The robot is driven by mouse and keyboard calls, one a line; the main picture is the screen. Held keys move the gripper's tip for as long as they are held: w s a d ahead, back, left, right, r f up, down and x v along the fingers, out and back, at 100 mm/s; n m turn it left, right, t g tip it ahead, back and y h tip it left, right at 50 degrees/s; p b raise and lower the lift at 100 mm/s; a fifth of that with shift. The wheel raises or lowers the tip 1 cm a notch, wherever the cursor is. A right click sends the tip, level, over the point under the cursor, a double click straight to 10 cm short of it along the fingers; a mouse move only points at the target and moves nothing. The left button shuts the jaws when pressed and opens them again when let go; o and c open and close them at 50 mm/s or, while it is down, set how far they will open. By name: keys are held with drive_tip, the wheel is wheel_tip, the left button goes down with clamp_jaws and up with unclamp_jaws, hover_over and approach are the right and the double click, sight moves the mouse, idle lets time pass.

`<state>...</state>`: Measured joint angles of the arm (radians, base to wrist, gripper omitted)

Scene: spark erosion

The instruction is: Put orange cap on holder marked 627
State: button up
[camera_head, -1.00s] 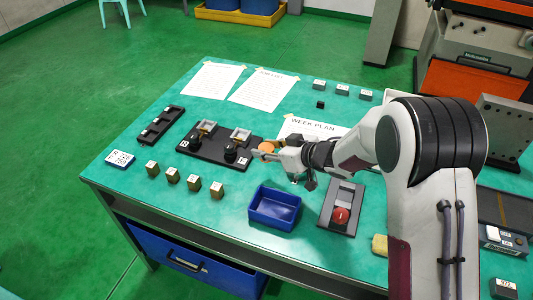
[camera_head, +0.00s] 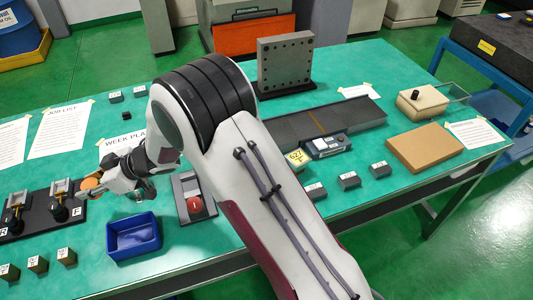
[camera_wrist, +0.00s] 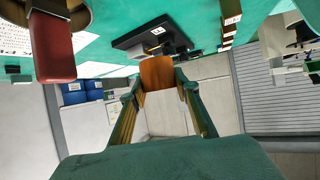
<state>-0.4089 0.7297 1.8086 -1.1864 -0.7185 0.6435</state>
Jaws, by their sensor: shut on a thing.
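The orange cap (camera_head: 90,184) is between the fingertips of my gripper (camera_head: 98,184), held above the table beside the black fixture. The wrist view also shows the orange cap (camera_wrist: 157,73) between both fingers. Small grey label-bearing holders stand at the right, one nearest my arm (camera_head: 315,190), one in the middle (camera_head: 349,180) and one farther right (camera_head: 380,169). Their numbers are too small to read surely. A yellow label piece (camera_head: 298,158) beside them seems to read 627, but I cannot tell whether it belongs to a holder.
The black clamp fixture (camera_head: 40,212) is left of the cap. A blue bin (camera_head: 134,236) and a red-button panel (camera_head: 194,205) stand in front. My arm covers the table's middle.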

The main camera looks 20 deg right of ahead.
wheel_tip(320, 180, up, 11)
drive_tip(key=w+d+m+t, duration=0.1)
drive_tip(key=w+d, duration=0.1)
drive_tip(key=d, duration=0.5)
drive_tip(key=w+d+m, duration=0.1)
drive_tip(key=w+d, duration=0.2)
drive_tip(key=d, duration=0.4)
drive_tip(key=m+t+h, duration=0.5)
drive_tip(key=m, duration=0.1)
hover_over(298, 157)
drive_tip(key=shift+f, duration=2.45)
drive_tip(key=shift+f, duration=0.1)
drive_tip(key=shift+f, duration=3.05)
